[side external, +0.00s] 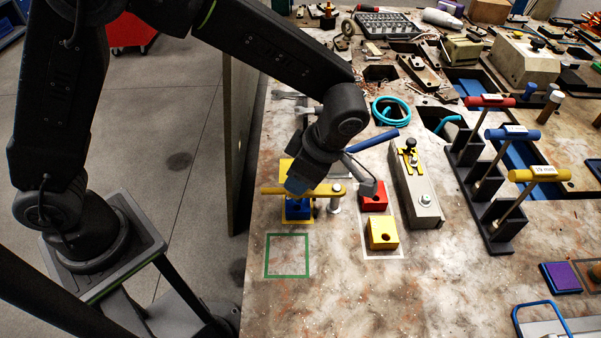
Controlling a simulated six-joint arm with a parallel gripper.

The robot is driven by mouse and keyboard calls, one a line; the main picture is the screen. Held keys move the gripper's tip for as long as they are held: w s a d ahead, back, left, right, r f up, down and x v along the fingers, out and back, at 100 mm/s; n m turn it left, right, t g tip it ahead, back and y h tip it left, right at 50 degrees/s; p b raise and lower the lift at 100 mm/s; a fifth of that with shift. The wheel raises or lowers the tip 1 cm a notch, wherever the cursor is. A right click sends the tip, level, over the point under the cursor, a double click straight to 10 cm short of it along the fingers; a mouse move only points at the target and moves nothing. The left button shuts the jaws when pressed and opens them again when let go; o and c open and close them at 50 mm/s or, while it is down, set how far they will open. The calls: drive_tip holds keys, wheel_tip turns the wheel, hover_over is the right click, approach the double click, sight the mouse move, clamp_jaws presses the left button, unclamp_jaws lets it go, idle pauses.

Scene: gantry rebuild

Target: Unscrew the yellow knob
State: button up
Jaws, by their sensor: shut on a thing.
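A yellow bar-shaped piece (272,191), which seems to be the yellow knob, lies level at the left of the bench. It sits above a blue block (298,211). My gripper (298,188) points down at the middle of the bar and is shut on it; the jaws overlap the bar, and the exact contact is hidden. A yellow upright part (286,165) shows just behind my gripper. The knob's stem or thread is not visible.
A metal post (336,199), a red block (373,196) and a yellow block (382,232) stand close on the right. Beyond are a grey clamp block (415,190) and a rack of T-handles (480,190). A green square outline (288,234) in front is empty.

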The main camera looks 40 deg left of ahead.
drive_tip(key=n, duration=0.3)
drive_tip(key=n+g+h, duration=0.1)
drive_tip(key=n, duration=0.1)
drive_tip(key=shift+w+a+f+n+g, duration=0.2)
drive_tip(key=shift+n+g, duration=0.1)
drive_tip(key=shift+n, duration=0.1)
idle(0.4)
drive_tip(key=o, duration=0.8)
drive_tip(key=shift+r+h, duration=0.1)
drive_tip(key=shift+h, duration=0.2)
drive_tip(key=shift+c, duration=0.2)
drive_tip(key=v, duration=1.4)
drive_tip(key=shift+w, duration=0.1)
